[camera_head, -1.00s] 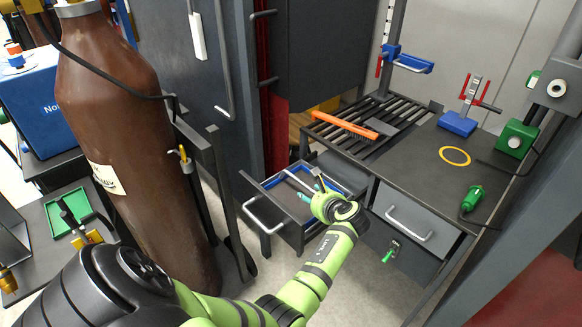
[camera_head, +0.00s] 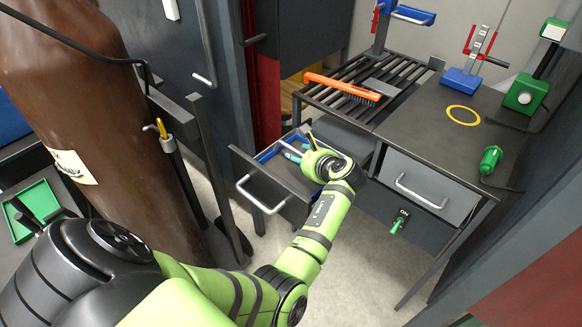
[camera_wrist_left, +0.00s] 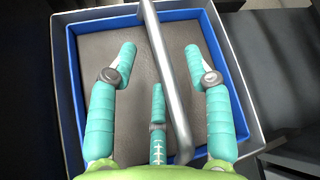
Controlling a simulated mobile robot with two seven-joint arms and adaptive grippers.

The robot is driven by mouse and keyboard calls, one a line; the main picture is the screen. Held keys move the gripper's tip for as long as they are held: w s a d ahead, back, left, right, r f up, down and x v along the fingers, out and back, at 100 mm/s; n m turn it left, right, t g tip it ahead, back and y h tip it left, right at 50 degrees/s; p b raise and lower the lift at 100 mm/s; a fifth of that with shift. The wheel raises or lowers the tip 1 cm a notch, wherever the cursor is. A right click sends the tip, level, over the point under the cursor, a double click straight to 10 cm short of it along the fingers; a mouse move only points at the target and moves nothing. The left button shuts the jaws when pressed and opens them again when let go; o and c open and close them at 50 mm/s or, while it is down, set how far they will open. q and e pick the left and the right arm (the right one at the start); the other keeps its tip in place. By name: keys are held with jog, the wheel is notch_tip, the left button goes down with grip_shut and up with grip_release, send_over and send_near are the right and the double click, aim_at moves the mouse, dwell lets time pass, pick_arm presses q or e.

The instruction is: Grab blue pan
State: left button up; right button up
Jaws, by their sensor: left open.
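The blue pan (camera_head: 268,154) sits in a pulled-out drawer, largely hidden in the head view by my left gripper (camera_head: 296,153). In the left wrist view the pan has a blue rim (camera_wrist_left: 110,20), a brownish-grey floor and a grey bar (camera_wrist_left: 166,60) crossing above it. My left gripper (camera_wrist_left: 160,62) is open over the pan, its teal fingers spread. The bar passes between the right finger and the other two. I cannot tell whether any finger touches it. My right gripper is in neither view.
The open drawer (camera_head: 240,165) has a metal handle at its front. The workbench (camera_head: 420,112) carries an orange brush (camera_head: 340,88), a yellow ring (camera_head: 463,115) and a green tool (camera_head: 490,159). A large brown cylinder (camera_head: 90,110) stands left of my arm.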

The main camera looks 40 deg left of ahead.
pick_arm(q)
jog(key=shift+w+a+f, duration=0.2)
jog(key=shift+a+f, duration=0.1)
jog(key=shift+r, duration=0.1)
jog(key=shift+d+r, duration=0.15)
jog(key=shift+s+d+r, duration=0.1)
jog(key=shift+d, duration=0.1)
grip_shut()
jog(key=shift+a, duration=0.1)
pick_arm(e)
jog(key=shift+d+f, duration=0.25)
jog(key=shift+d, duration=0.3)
